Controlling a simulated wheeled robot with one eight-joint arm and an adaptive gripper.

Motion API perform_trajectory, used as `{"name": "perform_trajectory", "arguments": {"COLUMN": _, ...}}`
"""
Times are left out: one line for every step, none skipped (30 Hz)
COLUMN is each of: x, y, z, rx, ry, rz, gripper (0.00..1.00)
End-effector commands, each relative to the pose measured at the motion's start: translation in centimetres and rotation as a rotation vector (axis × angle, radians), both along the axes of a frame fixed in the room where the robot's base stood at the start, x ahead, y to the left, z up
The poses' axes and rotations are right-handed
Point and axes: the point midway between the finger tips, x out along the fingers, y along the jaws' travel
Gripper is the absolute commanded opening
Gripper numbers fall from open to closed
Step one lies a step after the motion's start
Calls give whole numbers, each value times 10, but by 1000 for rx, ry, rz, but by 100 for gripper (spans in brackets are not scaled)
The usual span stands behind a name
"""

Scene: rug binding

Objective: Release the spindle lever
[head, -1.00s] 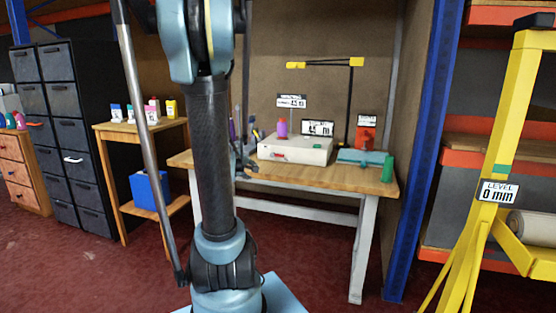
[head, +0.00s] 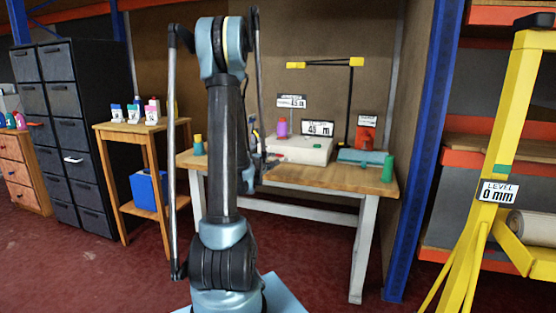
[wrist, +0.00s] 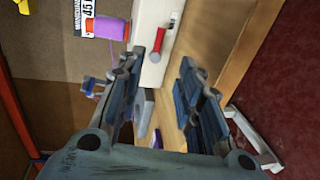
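A small red-tipped lever (wrist: 158,40) sits on the front face of a white box-shaped machine (wrist: 152,14) in the wrist view; I take it to be the spindle lever. In the head view my gripper (head: 262,165) is small at the machine's left end, and the lever is hard to make out.
A wooden side stand (head: 140,130) is at left, a yellow frame (head: 505,130) at right.

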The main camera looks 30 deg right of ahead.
Motion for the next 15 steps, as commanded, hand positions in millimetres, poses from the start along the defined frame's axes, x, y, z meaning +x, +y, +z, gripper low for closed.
{"name": "perform_trajectory", "arguments": {"x": 5, "y": -7, "z": -2, "rx": 1, "ry": -1, "rz": -1, "gripper": 33}}
{"name": "perform_trajectory", "arguments": {"x": 8, "y": -10, "z": -3, "rx": 1, "ry": 0, "rz": -1, "gripper": 33}}
{"name": "perform_trajectory", "arguments": {"x": 12, "y": -15, "z": -4, "rx": 1, "ry": 0, "rz": -2, "gripper": 33}}
{"name": "perform_trajectory", "arguments": {"x": 16, "y": -19, "z": -5, "rx": 1, "ry": 0, "rz": -2, "gripper": 33}}
{"name": "perform_trajectory", "arguments": {"x": 19, "y": -23, "z": -6, "rx": 1, "ry": 0, "rz": -2, "gripper": 33}}
{"name": "perform_trajectory", "arguments": {"x": 23, "y": -28, "z": -7, "rx": 1, "ry": 0, "rz": -2, "gripper": 33}}
{"name": "perform_trajectory", "arguments": {"x": 26, "y": -31, "z": -8, "rx": 1, "ry": 0, "rz": -2, "gripper": 33}}
{"name": "perform_trajectory", "arguments": {"x": 29, "y": -35, "z": -9, "rx": 2, "ry": -1, "rz": -2, "gripper": 33}}
{"name": "perform_trajectory", "arguments": {"x": 34, "y": -40, "z": -10, "rx": 2, "ry": -1, "rz": -1, "gripper": 33}}
{"name": "perform_trajectory", "arguments": {"x": 37, "y": -44, "z": -11, "rx": 1, "ry": -1, "rz": -1, "gripper": 33}}
{"name": "perform_trajectory", "arguments": {"x": 41, "y": -48, "z": -12, "rx": 1, "ry": -1, "rz": -1, "gripper": 33}}
{"name": "perform_trajectory", "arguments": {"x": 45, "y": -53, "z": -14, "rx": 1, "ry": 0, "rz": -1, "gripper": 33}}
{"name": "perform_trajectory", "arguments": {"x": 48, "y": -57, "z": -15, "rx": 2, "ry": -1, "rz": -1, "gripper": 33}}
{"name": "perform_trajectory", "arguments": {"x": 52, "y": -61, "z": -16, "rx": 2, "ry": -1, "rz": -1, "gripper": 33}}
{"name": "perform_trajectory", "arguments": {"x": 56, "y": -66, "z": -17, "rx": 2, "ry": -1, "rz": -2, "gripper": 33}}
